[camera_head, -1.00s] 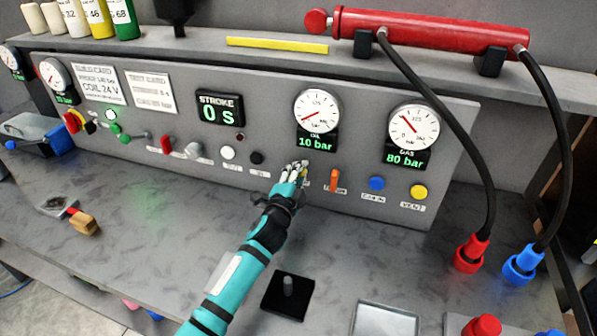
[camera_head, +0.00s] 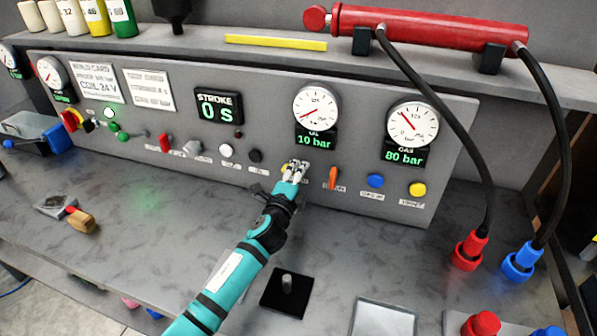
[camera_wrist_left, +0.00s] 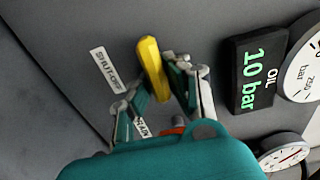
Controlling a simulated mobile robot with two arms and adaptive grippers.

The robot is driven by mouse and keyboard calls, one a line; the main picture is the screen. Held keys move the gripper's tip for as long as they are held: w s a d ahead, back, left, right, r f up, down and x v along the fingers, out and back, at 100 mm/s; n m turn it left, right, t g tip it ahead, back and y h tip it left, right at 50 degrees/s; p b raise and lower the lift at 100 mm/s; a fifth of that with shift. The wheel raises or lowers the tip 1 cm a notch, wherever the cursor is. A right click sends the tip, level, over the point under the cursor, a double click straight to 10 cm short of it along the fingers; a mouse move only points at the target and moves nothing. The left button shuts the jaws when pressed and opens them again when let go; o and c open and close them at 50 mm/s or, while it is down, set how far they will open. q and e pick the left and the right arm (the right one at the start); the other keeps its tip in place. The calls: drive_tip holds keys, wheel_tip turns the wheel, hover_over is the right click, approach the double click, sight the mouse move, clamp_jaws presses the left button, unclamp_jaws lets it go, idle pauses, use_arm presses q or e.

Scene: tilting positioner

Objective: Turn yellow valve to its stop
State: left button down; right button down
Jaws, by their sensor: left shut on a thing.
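The yellow valve handle (camera_wrist_left: 152,66) is a long lever on the grey panel, beside a "SHUT-OFF" label. In the left wrist view it stands between the two fingers of my left gripper (camera_wrist_left: 157,88), which is shut on it. My right gripper is in neither view.
Right of the gripper are an orange lever (camera_head: 333,178), a blue button (camera_head: 375,181) and a yellow button (camera_head: 417,189). A black button (camera_head: 255,156) is at its left. The oil gauge (camera_head: 316,107) reads 10 bar.

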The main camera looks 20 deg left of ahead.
use_arm(q)
drive_tip(key=shift+f, duration=0.15)
drive_tip(key=c, duration=1.3)
unclamp_jaws()
drive_tip(key=shift+s, duration=0.1)
drive_tip(key=s, duration=1.2)
drive_tip(key=shift+a, duration=0.2)
